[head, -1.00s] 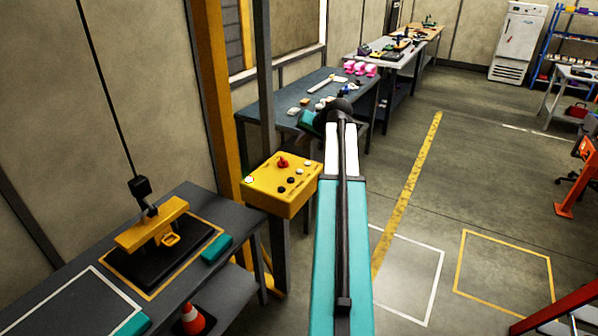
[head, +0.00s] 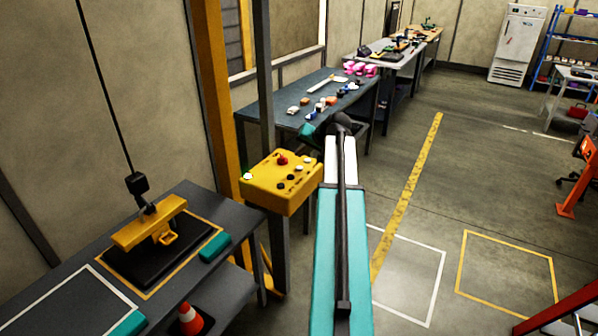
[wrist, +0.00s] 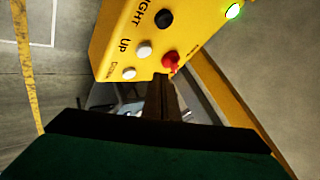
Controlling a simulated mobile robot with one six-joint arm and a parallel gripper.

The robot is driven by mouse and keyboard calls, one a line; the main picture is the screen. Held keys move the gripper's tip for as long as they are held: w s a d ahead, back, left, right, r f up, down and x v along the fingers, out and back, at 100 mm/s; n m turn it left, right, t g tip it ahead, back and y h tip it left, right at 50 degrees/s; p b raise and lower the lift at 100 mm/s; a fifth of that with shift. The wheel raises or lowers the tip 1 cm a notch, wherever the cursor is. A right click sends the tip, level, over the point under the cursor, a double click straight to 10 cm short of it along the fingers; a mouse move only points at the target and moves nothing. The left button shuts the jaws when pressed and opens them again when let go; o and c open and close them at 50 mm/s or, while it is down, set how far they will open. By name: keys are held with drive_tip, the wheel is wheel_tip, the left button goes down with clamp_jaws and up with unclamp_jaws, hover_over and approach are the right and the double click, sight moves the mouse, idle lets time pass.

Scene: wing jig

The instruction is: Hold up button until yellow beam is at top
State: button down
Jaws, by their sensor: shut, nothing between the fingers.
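The yellow beam (head: 149,224) is low on the left in the head view, at a black base on the dark table, below a hook and cable. I cannot tell whether it touches the base. The yellow button box (head: 282,184) is on a post right of that table. In the wrist view the box (wrist: 115,42) shows a white button marked UP (wrist: 144,49), another white button (wrist: 129,73), a black button (wrist: 163,19) and a red knob (wrist: 171,61). My gripper (wrist: 163,80) is shut and empty, its tips near the red knob and white buttons. Contact is unclear.
A green light (wrist: 233,11) glows on the box. A yellow column (head: 212,100) stands behind the box. A workbench (head: 275,105) with small items lies beyond my arm.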

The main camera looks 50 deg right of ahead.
sight(299, 168)
drive_tip(key=shift+f+b, duration=0.65)
drive_tip(key=shift+f, duration=0.75)
